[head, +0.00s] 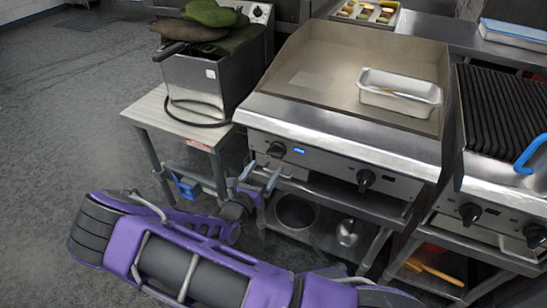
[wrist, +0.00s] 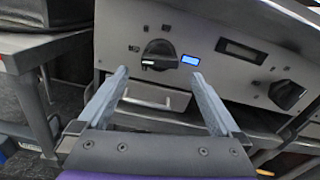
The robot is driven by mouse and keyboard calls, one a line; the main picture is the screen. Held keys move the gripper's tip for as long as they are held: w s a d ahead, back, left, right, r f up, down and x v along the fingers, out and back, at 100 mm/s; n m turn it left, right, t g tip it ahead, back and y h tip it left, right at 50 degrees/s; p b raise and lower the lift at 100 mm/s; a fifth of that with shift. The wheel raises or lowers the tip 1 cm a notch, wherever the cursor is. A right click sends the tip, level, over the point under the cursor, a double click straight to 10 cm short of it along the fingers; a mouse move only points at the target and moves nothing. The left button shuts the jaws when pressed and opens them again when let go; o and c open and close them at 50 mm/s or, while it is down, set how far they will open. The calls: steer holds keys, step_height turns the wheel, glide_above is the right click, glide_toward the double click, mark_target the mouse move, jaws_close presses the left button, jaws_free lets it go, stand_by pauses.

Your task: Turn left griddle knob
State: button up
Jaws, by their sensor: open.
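The left griddle knob (head: 276,150) is black and sits on the griddle's steel front panel, left of a small lit blue display. In the wrist view the left knob (wrist: 160,55) is ahead, just beyond and between the fingertips, with a white mark on its left side. My gripper (head: 260,178) is open, just below and in front of the left knob and apart from it. In the wrist view both fingers of my gripper (wrist: 158,75) are spread with nothing between them. The right griddle knob (head: 365,180) is black too and also shows in the wrist view (wrist: 286,94).
The griddle (head: 330,70) holds a metal pan (head: 398,108) on its plate. A fryer (head: 200,85) with green and brown cloth-like items on top stands on a side table (head: 150,112) at left. A ribbed grill (head: 500,108) is at right. Open floor lies at left.

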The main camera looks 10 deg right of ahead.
mark_target(273, 156)
steer(key=x, duration=0.6)
steer(key=shift+w+d+b, duration=0.25)
steer(key=shift+w+b, duration=0.05)
steer(key=c, duration=1.3)
